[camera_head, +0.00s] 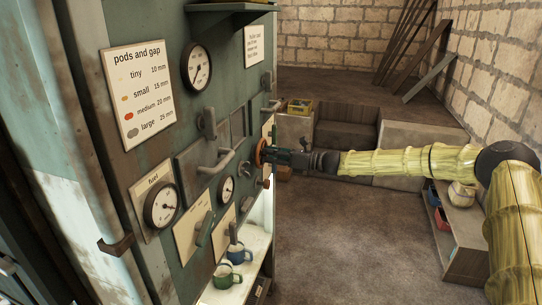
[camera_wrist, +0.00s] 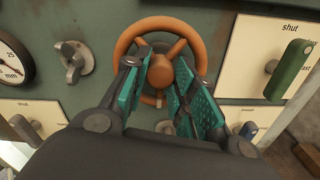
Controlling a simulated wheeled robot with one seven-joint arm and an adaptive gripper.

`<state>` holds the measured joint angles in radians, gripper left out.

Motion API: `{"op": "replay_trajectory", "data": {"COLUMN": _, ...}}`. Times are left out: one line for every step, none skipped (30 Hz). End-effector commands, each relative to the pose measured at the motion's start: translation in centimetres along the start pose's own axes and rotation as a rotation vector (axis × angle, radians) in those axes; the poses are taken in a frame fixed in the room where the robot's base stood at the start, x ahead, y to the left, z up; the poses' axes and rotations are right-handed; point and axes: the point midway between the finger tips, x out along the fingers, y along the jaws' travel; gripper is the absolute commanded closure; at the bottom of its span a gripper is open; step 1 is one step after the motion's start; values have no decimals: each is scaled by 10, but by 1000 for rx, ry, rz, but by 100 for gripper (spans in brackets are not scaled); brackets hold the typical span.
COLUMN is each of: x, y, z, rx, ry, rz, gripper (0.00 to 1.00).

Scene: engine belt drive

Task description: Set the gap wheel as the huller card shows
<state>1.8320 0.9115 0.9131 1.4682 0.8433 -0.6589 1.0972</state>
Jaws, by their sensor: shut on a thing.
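The orange gap wheel (camera_wrist: 190,27) is on the green panel, and it also shows edge-on in the head view (camera_head: 260,152). My gripper (camera_wrist: 163,85) is shut on the wheel, its teal fingers either side of the hub; the head view shows it reaching in from the right (camera_head: 274,155). The "pods and gap" card (camera_head: 137,95) lists tiny 10 mm, small 15 mm, medium 20 mm and large 25 mm. A dial marked mm (camera_wrist: 10,65) is cut off at the wrist view's left edge; its reading is unclear.
A second card (camera_head: 254,47) has text too small to read. A fuel dial (camera_head: 161,207), handles and a green lever (camera_wrist: 291,70) sit around the panel. Mugs (camera_head: 226,277) stand on a low shelf. The floor (camera_head: 335,235) right of the panel is open.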

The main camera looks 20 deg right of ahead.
Motion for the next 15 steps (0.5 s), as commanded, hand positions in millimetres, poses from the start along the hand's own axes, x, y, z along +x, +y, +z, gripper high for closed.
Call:
{"op": "replay_trajectory", "data": {"x": 0, "y": -1, "z": 0, "rx": -1, "ry": 0, "rz": -1, "gripper": 97}}
{"op": "replay_trajectory", "data": {"x": 0, "y": -1, "z": 0, "rx": -3, "ry": 0, "rz": -2, "gripper": 97}}
{"op": "replay_trajectory", "data": {"x": 0, "y": -1, "z": 0, "rx": -6, "ry": -1, "rz": -2, "gripper": 97}}
{"op": "replay_trajectory", "data": {"x": -1, "y": -1, "z": 0, "rx": -9, "ry": -1, "rz": -2, "gripper": 97}}
{"op": "replay_trajectory", "data": {"x": -1, "y": -1, "z": -1, "rx": -13, "ry": -1, "rz": -2, "gripper": 97}}
{"op": "replay_trajectory", "data": {"x": -1, "y": -1, "z": -1, "rx": -19, "ry": -1, "rz": -2, "gripper": 97}}
{"op": "replay_trajectory", "data": {"x": -1, "y": -2, "z": -2, "rx": -26, "ry": -1, "rz": -2, "gripper": 97}}
{"op": "replay_trajectory", "data": {"x": -1, "y": -2, "z": -2, "rx": -33, "ry": -1, "rz": -2, "gripper": 97}}
{"op": "replay_trajectory", "data": {"x": -1, "y": -2, "z": -3, "rx": -45, "ry": -1, "rz": -3, "gripper": 97}}
{"op": "replay_trajectory", "data": {"x": -1, "y": -2, "z": -3, "rx": -56, "ry": -1, "rz": -3, "gripper": 97}}
{"op": "replay_trajectory", "data": {"x": -1, "y": -2, "z": -3, "rx": -69, "ry": -2, "rz": -3, "gripper": 97}}
{"op": "replay_trajectory", "data": {"x": -1, "y": -2, "z": -3, "rx": -86, "ry": -2, "rz": -3, "gripper": 97}}
{"op": "replay_trajectory", "data": {"x": -1, "y": -3, "z": -4, "rx": -100, "ry": -2, "rz": -3, "gripper": 97}}
{"op": "replay_trajectory", "data": {"x": -1, "y": -3, "z": -4, "rx": -117, "ry": -2, "rz": -2, "gripper": 97}}
{"op": "replay_trajectory", "data": {"x": -1, "y": -3, "z": -5, "rx": -139, "ry": -2, "rz": -2, "gripper": 97}}
